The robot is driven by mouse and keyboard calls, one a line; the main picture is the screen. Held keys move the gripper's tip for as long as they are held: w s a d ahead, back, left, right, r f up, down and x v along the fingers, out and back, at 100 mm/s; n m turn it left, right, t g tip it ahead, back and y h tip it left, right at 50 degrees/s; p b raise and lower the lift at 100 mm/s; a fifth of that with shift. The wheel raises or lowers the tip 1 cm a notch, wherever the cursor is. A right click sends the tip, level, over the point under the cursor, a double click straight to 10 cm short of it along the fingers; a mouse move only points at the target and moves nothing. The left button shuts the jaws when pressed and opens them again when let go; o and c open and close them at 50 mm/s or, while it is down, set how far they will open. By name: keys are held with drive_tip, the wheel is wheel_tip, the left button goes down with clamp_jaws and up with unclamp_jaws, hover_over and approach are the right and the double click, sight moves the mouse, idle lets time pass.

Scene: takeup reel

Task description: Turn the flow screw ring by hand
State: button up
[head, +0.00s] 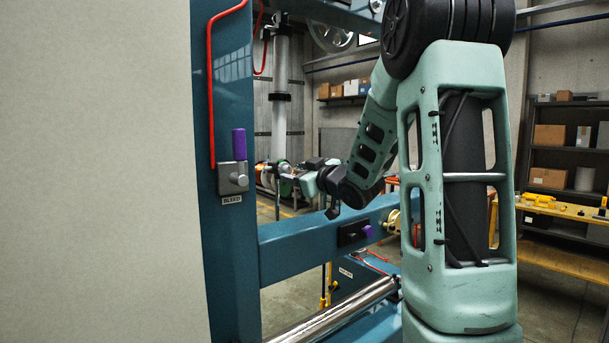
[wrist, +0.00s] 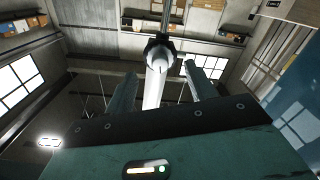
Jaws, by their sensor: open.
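A pale vertical cylinder (head: 281,75) with a rod below it hangs inside the blue frame in the head view. My gripper (head: 284,172) is near its lower end, small and partly hidden by my wrist. In the wrist view, my gripper (wrist: 162,72) is open, with one finger on each side of a pale cylindrical part (wrist: 153,91). A dark collar with a shiny rounded middle (wrist: 158,57) shows between and beyond the fingertips. I cannot tell for sure which part is the flow screw ring, or whether a finger touches anything.
A blue frame post (head: 226,240) carries a grey block with a purple handle (head: 238,143), labelled BLEED. A red hose (head: 210,90) runs down it. A blue crossbar (head: 310,243) and a shiny roller (head: 335,312) lie below my arm. A pale panel (head: 95,170) fills the left.

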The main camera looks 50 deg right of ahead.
sight(289, 170)
drive_tip(key=shift+x, duration=1.95)
drive_tip(key=shift+w, duration=0.1)
drive_tip(key=shift+w, duration=0.25)
drive_tip(key=c, duration=0.7)
